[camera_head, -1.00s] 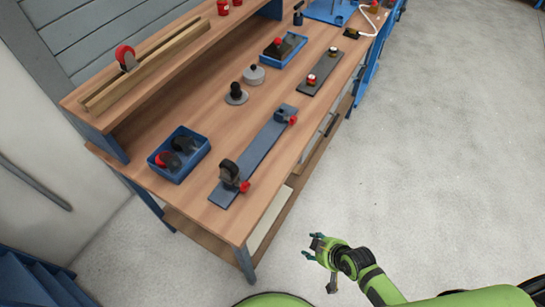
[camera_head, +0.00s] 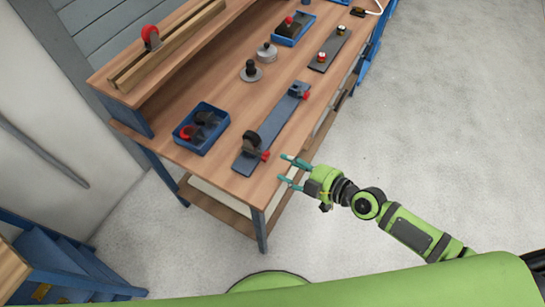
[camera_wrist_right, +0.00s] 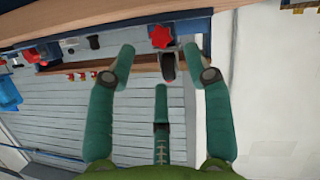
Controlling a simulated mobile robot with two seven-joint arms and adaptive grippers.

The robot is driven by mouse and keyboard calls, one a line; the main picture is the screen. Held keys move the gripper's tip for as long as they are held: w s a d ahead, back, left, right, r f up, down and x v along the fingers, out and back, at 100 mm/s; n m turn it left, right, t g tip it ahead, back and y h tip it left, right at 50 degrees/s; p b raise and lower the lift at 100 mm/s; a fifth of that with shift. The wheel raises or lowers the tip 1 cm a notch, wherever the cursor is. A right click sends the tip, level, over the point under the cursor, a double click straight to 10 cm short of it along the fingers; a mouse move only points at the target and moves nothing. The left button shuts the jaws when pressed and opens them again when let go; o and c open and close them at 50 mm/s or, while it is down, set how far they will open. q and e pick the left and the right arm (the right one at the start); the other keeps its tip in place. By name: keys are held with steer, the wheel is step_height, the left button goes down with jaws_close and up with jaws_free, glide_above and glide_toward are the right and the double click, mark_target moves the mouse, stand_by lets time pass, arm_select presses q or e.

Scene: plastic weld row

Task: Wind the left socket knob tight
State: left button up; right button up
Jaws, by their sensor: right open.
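A long blue-grey base plate (camera_head: 272,128) lies along the front of the bench. At its near, left end stands a socket with a dark round part (camera_head: 251,141) in it, and a red knob (camera_head: 265,156) on the side facing the bench edge. In the right wrist view this knob shows as a red star shape (camera_wrist_right: 161,37). My right gripper (camera_head: 284,169) is open and empty just off the bench edge, pointing at that knob. In the wrist view the knob appears between its spread fingertips (camera_wrist_right: 160,52), apart from them. My left gripper is not in view.
The plate's far end has another red knob (camera_head: 306,96). A blue bin (camera_head: 216,142) with dark and red parts stands behind the plate. A grey disc-based part (camera_head: 251,71) and a dark tray (camera_head: 329,49) stand farther back. The floor right of the bench is clear.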

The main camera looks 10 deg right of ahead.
mark_target(268, 158)
steer(key=x, duration=0.6)
steer(key=shift+w+a+f, duration=0.1)
steer(key=shift+w+a, duration=0.15)
steer(key=shift+s+f, duration=0.1)
jaws_close()
